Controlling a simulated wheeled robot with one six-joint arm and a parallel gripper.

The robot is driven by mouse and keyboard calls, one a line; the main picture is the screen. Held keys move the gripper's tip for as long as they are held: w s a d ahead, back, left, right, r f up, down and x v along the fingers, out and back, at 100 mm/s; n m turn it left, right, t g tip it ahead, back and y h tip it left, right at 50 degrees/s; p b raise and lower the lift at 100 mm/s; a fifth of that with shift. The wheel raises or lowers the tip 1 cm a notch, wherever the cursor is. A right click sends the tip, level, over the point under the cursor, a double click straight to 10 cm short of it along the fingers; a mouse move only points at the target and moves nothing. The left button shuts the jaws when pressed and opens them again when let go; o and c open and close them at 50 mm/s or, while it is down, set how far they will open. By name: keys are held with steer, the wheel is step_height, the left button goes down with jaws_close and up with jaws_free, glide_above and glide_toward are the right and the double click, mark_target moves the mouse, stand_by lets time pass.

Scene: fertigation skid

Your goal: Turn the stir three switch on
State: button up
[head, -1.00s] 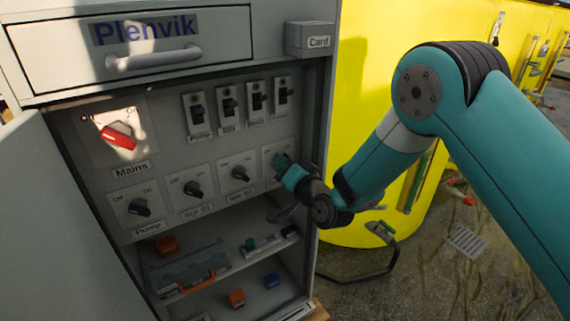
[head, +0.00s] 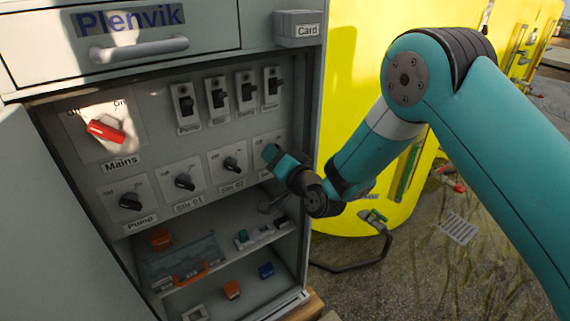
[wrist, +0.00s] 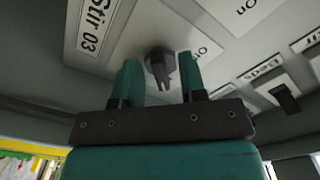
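The stir three switch (wrist: 160,66) is a dark rotary knob on a light plate labelled "Stir 03", seen in the wrist view. My gripper (wrist: 159,75) is open, with one teal finger on each side of the knob. Small gaps seem to show between the fingers and the knob. In the head view my gripper (head: 271,156) is at the right end of the lower knob row, and it hides the knob; only part of its plate (head: 262,142) shows.
The Stir 02 knob (head: 231,164), Stir 01 knob (head: 184,181) and Pump knob (head: 130,201) are to the left. Above are the red Mains switch (head: 106,131) and several toggle switches, including one at right (head: 272,87). A shelf below holds small parts. The open cabinet door (head: 45,215) stands left.

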steer(key=b+v, duration=1.6)
steer(key=v, duration=0.1)
steer(key=shift+d+b, duration=0.2)
steer(key=shift+b, duration=0.15)
steer(key=shift+s, duration=0.15)
